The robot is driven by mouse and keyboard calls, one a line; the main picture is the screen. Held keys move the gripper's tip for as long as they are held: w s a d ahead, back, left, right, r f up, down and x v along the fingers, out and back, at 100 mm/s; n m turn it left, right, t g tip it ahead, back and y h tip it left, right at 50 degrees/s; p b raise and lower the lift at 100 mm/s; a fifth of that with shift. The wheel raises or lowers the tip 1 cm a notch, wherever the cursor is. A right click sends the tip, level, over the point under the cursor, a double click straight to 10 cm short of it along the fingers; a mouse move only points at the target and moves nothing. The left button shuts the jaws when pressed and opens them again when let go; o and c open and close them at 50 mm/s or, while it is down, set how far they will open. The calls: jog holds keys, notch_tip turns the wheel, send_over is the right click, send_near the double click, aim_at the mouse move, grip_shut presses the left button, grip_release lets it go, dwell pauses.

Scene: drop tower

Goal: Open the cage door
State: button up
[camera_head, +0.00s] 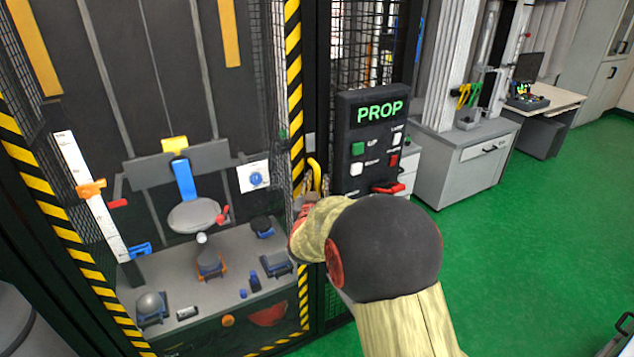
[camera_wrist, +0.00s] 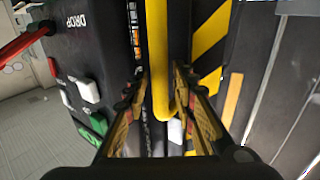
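The cage door (camera_head: 293,60) is a mesh panel edged with yellow-black striped strips, standing closed as far as I can tell. Its yellow handle (camera_head: 316,172) is at the door's right edge, just above my wrist. In the wrist view the yellow handle (camera_wrist: 158,60) runs down between the two fingers of my gripper (camera_wrist: 160,75). The fingers are apart on either side of the bar, with narrow gaps to it. I cannot tell whether either finger touches it.
A black control box (camera_head: 368,140) reading PROP, with buttons and a red lever (camera_head: 388,188), is right of the handle. Inside the cage, several small objects stand on a grey platform (camera_head: 190,255). A grey cabinet (camera_head: 465,165) stands behind. Green floor (camera_head: 530,250) at right is open.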

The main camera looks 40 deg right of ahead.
grip_shut()
dwell(0.6)
